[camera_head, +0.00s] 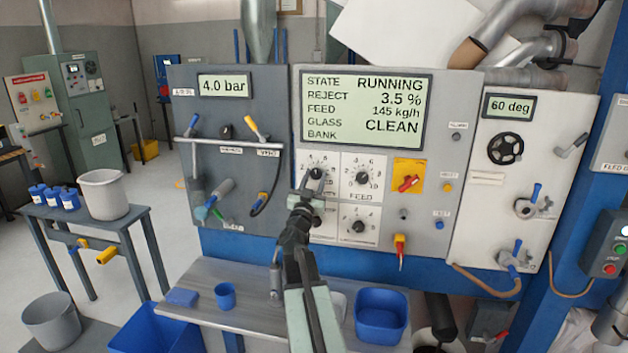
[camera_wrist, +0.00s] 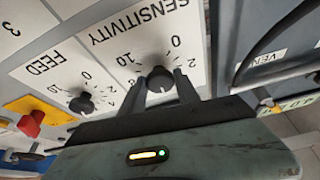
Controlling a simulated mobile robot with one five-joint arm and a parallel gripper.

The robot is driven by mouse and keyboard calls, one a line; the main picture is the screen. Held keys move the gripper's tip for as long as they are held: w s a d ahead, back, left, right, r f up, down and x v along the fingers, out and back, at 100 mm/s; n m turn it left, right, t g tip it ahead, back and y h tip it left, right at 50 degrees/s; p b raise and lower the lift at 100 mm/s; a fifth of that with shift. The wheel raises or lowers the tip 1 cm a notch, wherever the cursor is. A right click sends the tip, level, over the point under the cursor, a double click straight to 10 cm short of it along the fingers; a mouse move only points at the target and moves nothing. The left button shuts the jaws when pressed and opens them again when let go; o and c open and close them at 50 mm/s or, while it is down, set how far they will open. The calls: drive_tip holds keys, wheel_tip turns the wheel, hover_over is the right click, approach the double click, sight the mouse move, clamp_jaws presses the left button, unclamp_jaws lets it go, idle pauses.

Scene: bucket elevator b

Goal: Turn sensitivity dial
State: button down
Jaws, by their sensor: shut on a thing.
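The sensitivity dial (camera_wrist: 160,79) is a dark round knob on a white scale plate marked SENSITIVITY in the wrist view. My gripper (camera_wrist: 165,90) has its two dark fingers on either side of the knob and is shut on it. In the head view, my gripper (camera_head: 312,190) reaches up to the upper left dial plate, and the sensitivity dial (camera_head: 317,173) shows just above the fingertips. The knob's lower part and part of its scale are hidden by the gripper. The display (camera_head: 365,105) reads RUNNING, reject 3.5 %, feed 145 kg/h, glass CLEAN.
The FEED dial (camera_head: 362,178) is close on the right, with another dial (camera_head: 358,227) below it. A red switch on a yellow plate (camera_head: 408,175) is farther right. A shelf below holds a blue cup (camera_head: 225,295) and a blue bin (camera_head: 381,313).

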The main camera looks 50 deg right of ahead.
drive_tip(key=m+g, duration=0.2)
drive_tip(key=m, duration=0.2)
drive_tip(key=shift+r+h+p, duration=0.15)
drive_tip(key=shift+h+p, duration=0.15)
drive_tip(key=shift+h, duration=0.1)
drive_tip(key=shift+m, duration=0.4)
drive_tip(key=c, duration=0.9)
unclamp_jaws()
drive_tip(key=shift+s, duration=0.1)
drive_tip(key=b+v, duration=0.2)
drive_tip(key=v, duration=0.6)
drive_tip(key=shift+b, duration=0.4)
drive_tip(key=shift+w, duration=0.25)
